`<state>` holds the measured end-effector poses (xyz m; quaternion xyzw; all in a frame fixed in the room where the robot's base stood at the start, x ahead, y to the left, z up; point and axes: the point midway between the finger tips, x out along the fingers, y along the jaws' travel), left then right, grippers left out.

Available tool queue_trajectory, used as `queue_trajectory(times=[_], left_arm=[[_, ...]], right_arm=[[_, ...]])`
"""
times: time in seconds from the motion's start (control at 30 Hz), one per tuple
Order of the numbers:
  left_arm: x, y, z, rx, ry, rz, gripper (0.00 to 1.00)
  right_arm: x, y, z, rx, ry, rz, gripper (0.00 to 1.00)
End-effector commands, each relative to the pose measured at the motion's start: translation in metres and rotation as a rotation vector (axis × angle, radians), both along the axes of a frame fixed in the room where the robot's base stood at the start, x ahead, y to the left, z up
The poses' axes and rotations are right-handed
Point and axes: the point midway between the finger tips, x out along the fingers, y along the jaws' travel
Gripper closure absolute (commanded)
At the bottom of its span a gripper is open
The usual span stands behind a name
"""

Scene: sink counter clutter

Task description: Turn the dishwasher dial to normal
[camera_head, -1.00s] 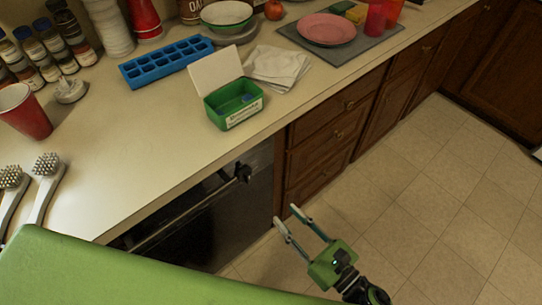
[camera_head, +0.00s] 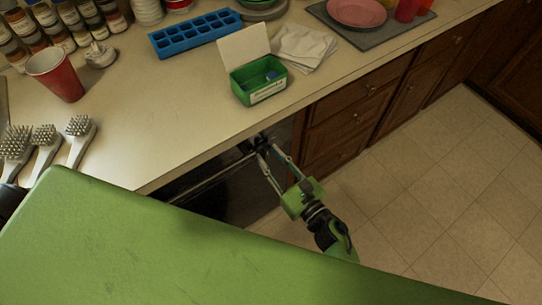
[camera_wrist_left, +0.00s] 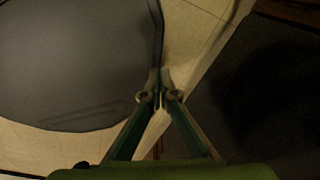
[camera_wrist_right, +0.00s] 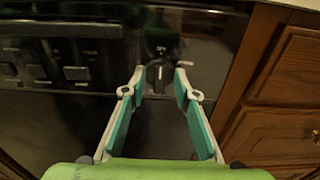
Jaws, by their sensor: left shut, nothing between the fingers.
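The dark dishwasher (camera_head: 222,200) is under the counter. Its dial (camera_wrist_right: 158,74) is a dark round knob with a pale mark, at the right end of the control panel in the right wrist view. My right gripper (camera_head: 263,148) is in front of the dial. In the right wrist view its open fingertips (camera_wrist_right: 160,76) are on either side of the knob, with small gaps; I cannot tell if they touch it. The label text around the dial is too small to read. My left gripper (camera_wrist_left: 162,82) is shut and empty, low over the floor; the head view does not show it.
The counter edge (camera_head: 190,170) runs just above the dishwasher. Wooden drawers (camera_head: 345,105) are right of it. A green box (camera_head: 258,85), blue ice tray (camera_head: 195,35), red cup (camera_head: 55,75) and brushes (camera_head: 78,138) are on the counter. The floor (camera_head: 430,180) is clear.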

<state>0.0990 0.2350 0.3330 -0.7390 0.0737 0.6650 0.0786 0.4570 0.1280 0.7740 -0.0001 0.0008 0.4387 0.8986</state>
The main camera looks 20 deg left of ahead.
Motion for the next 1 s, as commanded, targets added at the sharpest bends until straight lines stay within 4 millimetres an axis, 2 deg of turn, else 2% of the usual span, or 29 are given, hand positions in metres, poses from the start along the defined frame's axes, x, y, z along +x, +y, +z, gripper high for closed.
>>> queue_trajectory(times=[0.23, 0.33, 0.37, 0.73, 1.0], left_arm=[[-0.0089, 0.0006, -0.0007, 0.002, 0.013, 0.0, 1.0], [-0.011, 0.0008, -0.001, 0.001, 0.016, 0.0, 1.0], [-0.0113, 0.0009, -0.001, 0.001, 0.016, 0.0, 1.0], [-0.0113, 0.0008, -0.0015, 0.002, 0.017, 0.001, 1.0], [-0.011, 0.0003, -0.0034, 0.001, 0.016, 0.001, 1.0]], right_arm=[[0.0004, 0.0006, 0.0001, 0.0, 0.0, 0.0, 0.72], [0.0004, 0.0004, 0.0001, 0.0, 0.0, 0.0, 0.98], [0.0003, 0.0004, 0.0001, 0.0, 0.0, 0.0, 1.0], [0.0005, 0.0001, -0.0001, 0.016, 0.021, 0.0, 1.0], [0.0008, -0.0001, -0.0005, 0.104, 0.131, 0.001, 1.0]])
